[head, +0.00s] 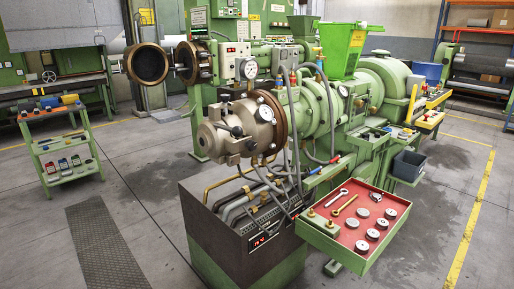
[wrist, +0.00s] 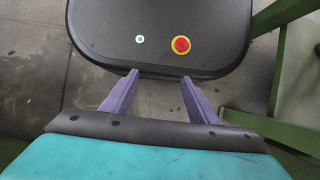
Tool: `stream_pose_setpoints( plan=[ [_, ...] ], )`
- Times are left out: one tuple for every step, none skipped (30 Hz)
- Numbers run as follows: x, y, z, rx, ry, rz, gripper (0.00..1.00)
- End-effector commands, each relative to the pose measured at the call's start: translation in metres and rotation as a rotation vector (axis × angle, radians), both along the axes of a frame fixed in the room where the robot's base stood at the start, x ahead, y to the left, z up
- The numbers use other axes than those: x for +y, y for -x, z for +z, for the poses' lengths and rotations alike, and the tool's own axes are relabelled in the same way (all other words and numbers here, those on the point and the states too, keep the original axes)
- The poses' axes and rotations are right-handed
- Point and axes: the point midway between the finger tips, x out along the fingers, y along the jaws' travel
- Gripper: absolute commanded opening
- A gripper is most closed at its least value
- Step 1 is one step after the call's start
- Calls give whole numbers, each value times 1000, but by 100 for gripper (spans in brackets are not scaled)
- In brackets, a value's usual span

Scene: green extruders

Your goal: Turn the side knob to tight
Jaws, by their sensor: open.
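The green extruder (head: 313,112) stands in the middle of the head view. Its round bronze-grey head (head: 238,133) faces the front left. A small dark knob or lever (head: 236,131) sticks out on the head's side. I cannot tell for sure that it is the side knob, nor how tight it is. My gripper (wrist: 160,76) shows only in the wrist view. Its two purple fingers are spread apart with nothing between them. It hangs over the dark top of my own base, and no part of the extruder is clearly seen there.
A dark control box (head: 245,220) with hoses stands under the extruder head. A red tray (head: 355,220) with a wrench and several metal discs juts out at the front right. A green shelf cart (head: 62,150) stands left. The floor (head: 140,190) between is clear.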

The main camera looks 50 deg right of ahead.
Motion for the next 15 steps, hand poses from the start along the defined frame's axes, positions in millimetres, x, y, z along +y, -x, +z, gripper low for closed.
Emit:
stream_pose_setpoints(
  plan=[
    [-1,-7,1,-12,-12,-13,54],
    [-1,-11,2,-20,-20,-22,54],
    [-1,-19,4,-33,-36,-35,54],
    [-1,-25,6,-45,-49,-41,54],
    [-1,-32,8,-57,-62,-54,54],
    [-3,-42,12,-77,-83,-70,54],
    [-4,-51,15,-94,-100,-85,54],
    [-6,-60,18,-112,-117,-100,54],
    [-8,-73,23,-138,-142,-120,54],
    [-11,-83,27,-159,-161,-136,54],
    [-14,-93,32,-182,-177,-151,54],
    [-18,-106,38,-212,-201,-171,54],
    [-22,-116,44,-237,-219,-187,54],
    [-26,-126,49,-261,-235,-200,54],
    [-32,-140,57,-295,-257,-219,54]
  ],
)
